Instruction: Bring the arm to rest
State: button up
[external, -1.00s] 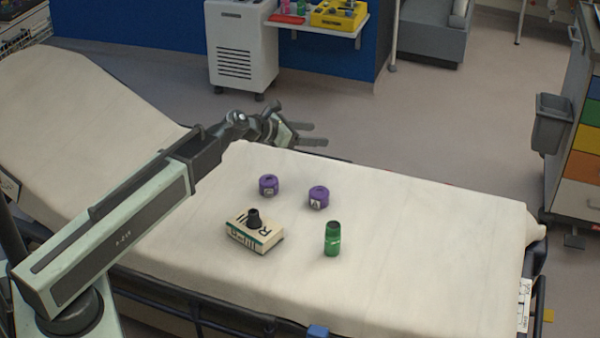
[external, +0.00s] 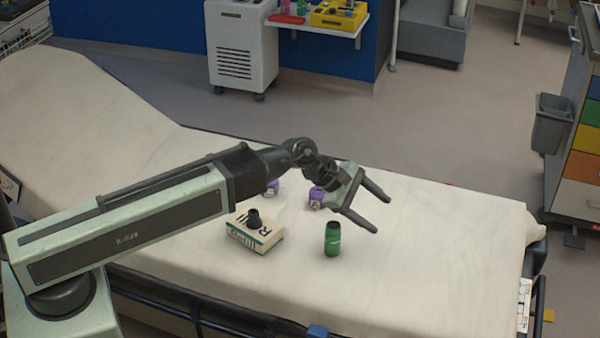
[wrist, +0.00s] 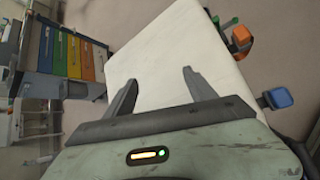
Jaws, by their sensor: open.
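My gripper (external: 380,209) is open and empty above the stretcher bed (external: 450,260) in the external view. Its two fingers point to the lower right, with a clear gap between them. In the wrist view my gripper (wrist: 160,85) shows both fingers apart over the bare end of the white bed (wrist: 160,55). The arm reaches in from the left, and its forward part passes in front of two purple pieces, which are partly hidden.
On the bed are a purple piece marked A (external: 316,200), another purple piece (external: 272,188), a cream box marked R (external: 262,239) with a black knob, and a green bottle (external: 332,240). A drawer cabinet (external: 580,150) stands right. The bed's right end is clear.

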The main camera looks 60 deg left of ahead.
jog(key=s+d+f+m+g, duration=0.2)
jog(key=s+d+m+g, duration=0.1)
jog(key=s+d+m, duration=0.25)
jog(key=s+a+f+m+g+y, duration=0.2)
jog(key=s+m, duration=0.5)
jog(key=m, duration=0.2)
jog(key=s+a+f+m+g+y, duration=0.2)
jog(key=s+a+m+g, duration=0.1)
jog(key=s+m, duration=0.5)
jog(key=shift+s+a+f+m+y+p, duration=0.15)
jog(key=shift+m+y+p, duration=0.2)
jog(key=shift+m, duration=0.2)
